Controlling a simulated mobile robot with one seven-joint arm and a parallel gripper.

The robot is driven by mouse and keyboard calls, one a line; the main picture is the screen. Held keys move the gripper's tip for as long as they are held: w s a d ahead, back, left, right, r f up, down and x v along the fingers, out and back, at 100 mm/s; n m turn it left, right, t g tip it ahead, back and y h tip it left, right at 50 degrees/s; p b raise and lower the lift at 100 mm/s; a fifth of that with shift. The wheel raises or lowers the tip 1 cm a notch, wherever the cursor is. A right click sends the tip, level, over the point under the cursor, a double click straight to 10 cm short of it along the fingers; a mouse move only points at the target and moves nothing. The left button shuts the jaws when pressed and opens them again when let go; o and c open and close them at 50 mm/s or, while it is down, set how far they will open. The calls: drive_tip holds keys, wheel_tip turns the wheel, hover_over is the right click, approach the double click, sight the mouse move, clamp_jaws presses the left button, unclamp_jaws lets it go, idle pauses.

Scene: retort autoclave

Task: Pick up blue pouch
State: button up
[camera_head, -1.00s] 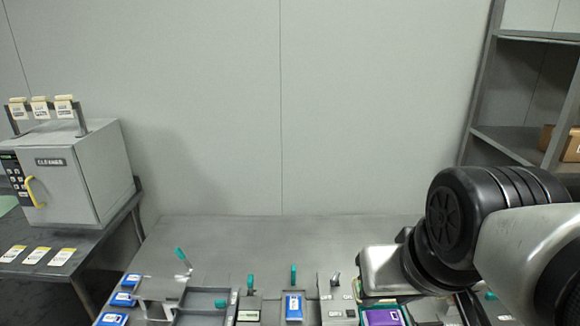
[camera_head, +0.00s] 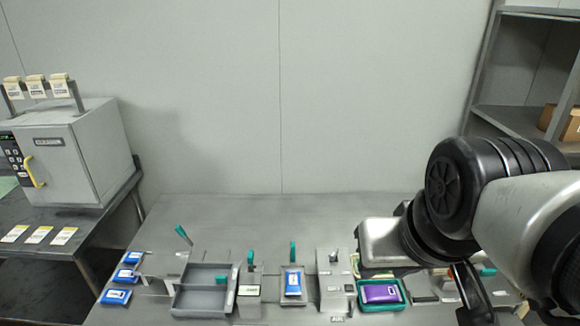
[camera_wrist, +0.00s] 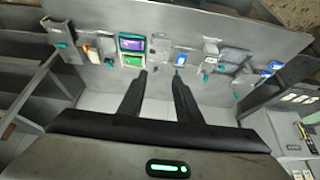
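A blue pouch (camera_head: 293,284) with a white label lies in a small grey tray near the middle of the bench in the head view. Several more blue pouches (camera_head: 116,296) lie in a row at the bench's left end. In the wrist view, small blue patches (camera_wrist: 275,65) show at the right. My gripper (camera_wrist: 159,73) has its two dark fingers apart with nothing between them. It is clear of the pouches, on the right side of the bench in the head view, where its fingertips are hard to make out.
A purple pouch (camera_head: 381,293) lies in a green tray near my arm. A grey open bin (camera_head: 206,276) and fixtures with teal handles stand along the bench. The bench's back strip is clear.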

drive_tip(key=shift+o, duration=0.5)
drive_tip(key=o, duration=0.3)
drive_tip(key=shift+w, duration=0.1)
drive_tip(key=o, duration=0.4)
drive_tip(key=shift+w+a+f+b, duration=0.1)
drive_tip(key=shift+w+b, duration=0.25)
drive_tip(key=shift+b, duration=0.05)
drive_tip(key=shift+c, duration=0.2)
drive_tip(key=g+b, duration=0.6)
drive_tip(key=b, duration=0.7)
hover_over(293, 281)
wheel_tip(293, 281, down, 23)
drive_tip(key=f, duration=0.3)
drive_tip(key=f+b, duration=0.1)
drive_tip(key=f, duration=0.3)
drive_tip(key=f+b, duration=0.1)
drive_tip(key=f, duration=0.2)
drive_tip(key=shift+s+d+f, duration=0.2)
drive_tip(key=shift+s+f, duration=0.05)
drive_tip(key=shift+f, duration=0.15)
drive_tip(key=shift+w+a+f+b, duration=0.15)
drive_tip(key=shift+f+b, duration=0.2)
drive_tip(key=shift+f, duration=1.15)
drive_tip(key=shift+w+f+b, duration=0.15)
drive_tip(key=shift+f+b, duration=0.15)
drive_tip(key=shift+f, duration=1.2)
